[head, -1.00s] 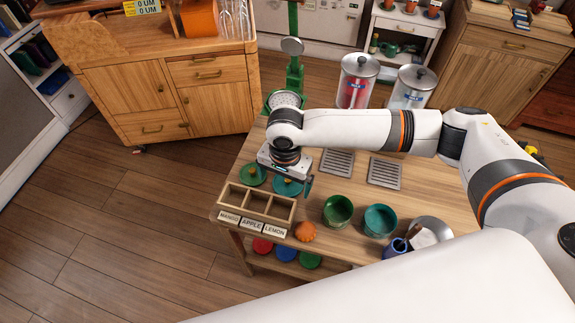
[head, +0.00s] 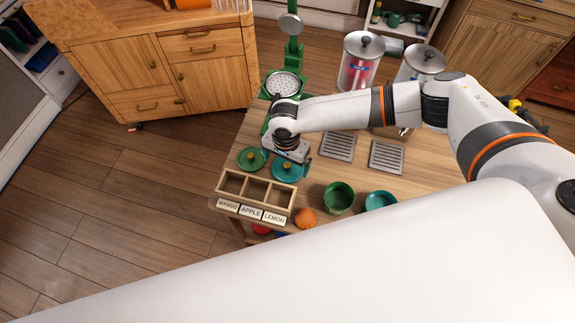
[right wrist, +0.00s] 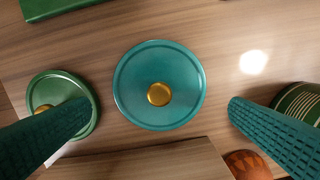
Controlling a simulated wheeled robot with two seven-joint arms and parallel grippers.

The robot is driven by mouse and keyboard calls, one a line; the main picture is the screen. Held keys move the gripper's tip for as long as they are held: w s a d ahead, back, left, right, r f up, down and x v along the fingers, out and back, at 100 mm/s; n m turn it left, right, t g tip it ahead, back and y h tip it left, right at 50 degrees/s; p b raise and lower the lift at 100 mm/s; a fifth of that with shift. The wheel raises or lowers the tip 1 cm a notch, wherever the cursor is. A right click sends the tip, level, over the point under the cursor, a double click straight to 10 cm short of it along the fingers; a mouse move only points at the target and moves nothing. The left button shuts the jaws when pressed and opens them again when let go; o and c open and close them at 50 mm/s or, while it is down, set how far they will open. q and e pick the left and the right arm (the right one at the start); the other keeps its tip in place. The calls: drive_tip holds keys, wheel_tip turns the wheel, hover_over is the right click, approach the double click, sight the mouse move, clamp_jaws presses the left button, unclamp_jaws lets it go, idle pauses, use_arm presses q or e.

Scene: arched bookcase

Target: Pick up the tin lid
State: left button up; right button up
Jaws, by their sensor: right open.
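A teal round lid (head: 285,175) with a gold knob lies on the wooden table; it also shows whole in the right wrist view (right wrist: 160,60). A green lid (head: 250,159) with a gold knob lies left of it, also in the right wrist view (right wrist: 52,84). My right gripper (right wrist: 160,108) is open and empty, pointing down over the teal lid, with the knob between its two spread fingers. Its left finger covers part of the green lid in the wrist view. In the head view, the wrist hides the back of the teal lid. My left gripper is out of view.
A divided wooden box (head: 230,184) labelled mango, apple and lemon stands in front of the lids. An orange fruit (head: 305,218), a green pot (head: 338,198) and a teal pot (head: 380,201) are to the right. A green press (head: 284,84) stands behind; metal grates (head: 387,157) lie right.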

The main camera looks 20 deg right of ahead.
sight(286, 167)
drive_tip(key=shift+f, duration=1.55)
drive_tip(key=shift+c, duration=0.6)
drive_tip(key=c, duration=0.7)
